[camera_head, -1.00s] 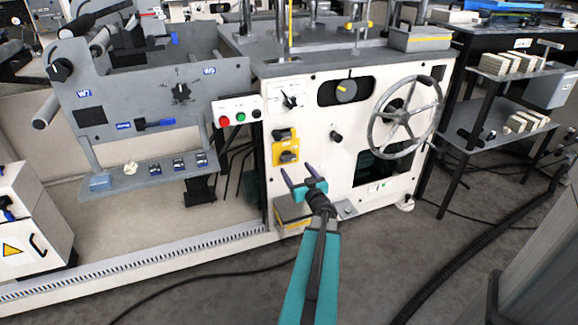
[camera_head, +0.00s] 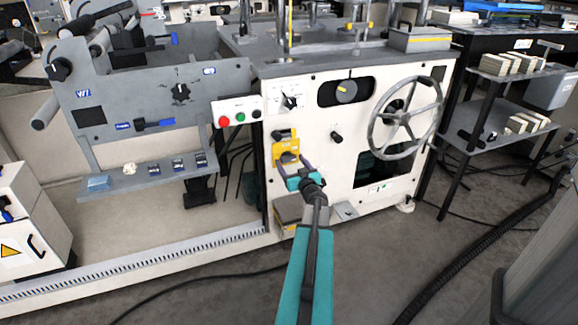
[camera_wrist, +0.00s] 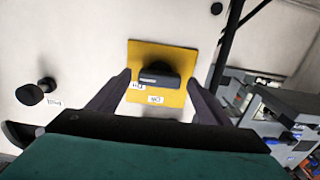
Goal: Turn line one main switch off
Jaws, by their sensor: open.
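A yellow plate (camera_head: 284,146) with a dark rotary switch handle (camera_head: 289,157) is on the white machine front. My gripper (camera_head: 291,161) is open at the lower part of the plate. In the wrist view its fingers (camera_wrist: 158,80) stand on either side of the handle, with gaps between. I cannot tell whether the fingertips touch the plate. My gripper partly hides the handle in the head view.
A handwheel (camera_head: 405,115) projects at the right of the panel, and a black knob (camera_head: 336,136) sits between it and the plate. A red and green button box (camera_head: 237,111) is at upper left. Cables (camera_head: 200,279) lie on the floor.

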